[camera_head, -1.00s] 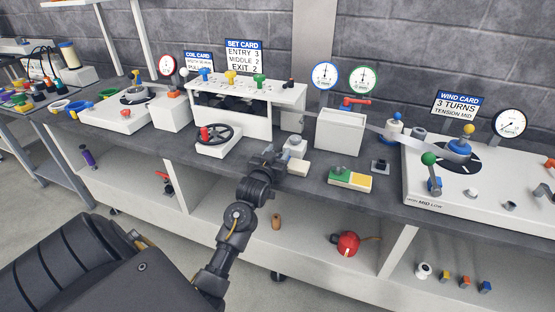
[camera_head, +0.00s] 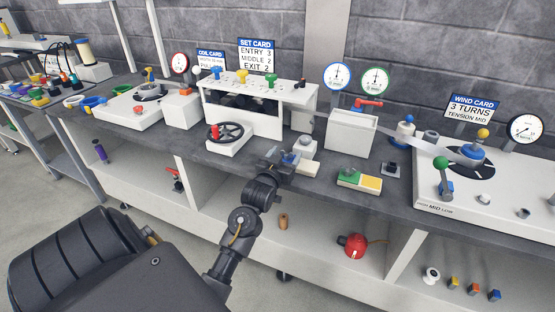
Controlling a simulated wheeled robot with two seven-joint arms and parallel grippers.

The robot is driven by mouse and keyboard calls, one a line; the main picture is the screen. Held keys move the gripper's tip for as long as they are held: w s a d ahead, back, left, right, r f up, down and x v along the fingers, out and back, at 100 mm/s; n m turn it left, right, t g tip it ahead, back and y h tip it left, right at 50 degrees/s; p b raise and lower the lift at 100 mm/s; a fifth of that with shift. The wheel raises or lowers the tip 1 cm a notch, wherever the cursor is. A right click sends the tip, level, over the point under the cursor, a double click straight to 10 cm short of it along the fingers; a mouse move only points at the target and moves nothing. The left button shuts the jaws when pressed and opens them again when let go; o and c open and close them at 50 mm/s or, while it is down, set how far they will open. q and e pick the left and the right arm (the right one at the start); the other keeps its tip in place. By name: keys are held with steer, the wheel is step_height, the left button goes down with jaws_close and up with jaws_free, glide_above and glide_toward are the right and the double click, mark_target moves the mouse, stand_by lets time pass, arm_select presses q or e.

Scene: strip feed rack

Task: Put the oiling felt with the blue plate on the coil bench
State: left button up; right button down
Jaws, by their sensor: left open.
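My left gripper (camera_head: 283,157) is open at the front edge of the long dark bench (camera_head: 215,161), beside a small white unit with a grey top (camera_head: 306,146) and a cream block (camera_head: 307,168). A small bluish patch shows at the fingers; I cannot tell whether it is the oiling felt's blue plate. The felt itself is not clearly made out and may be hidden by the gripper. A coil card (camera_head: 210,55) stands at the back left, behind a white machine with a dark reel (camera_head: 148,92). My right gripper is not in view.
A handwheel unit (camera_head: 226,133) is left of my gripper. A green and yellow block (camera_head: 358,180) and a white box (camera_head: 350,133) are to its right. A red can (camera_head: 354,244) stands on the lower shelf.

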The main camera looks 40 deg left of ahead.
arm_select(q)
steer(key=v, duration=1)
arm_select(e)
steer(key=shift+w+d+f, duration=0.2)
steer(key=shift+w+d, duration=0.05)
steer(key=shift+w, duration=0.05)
arm_select(q)
steer(key=shift+w, duration=0.1)
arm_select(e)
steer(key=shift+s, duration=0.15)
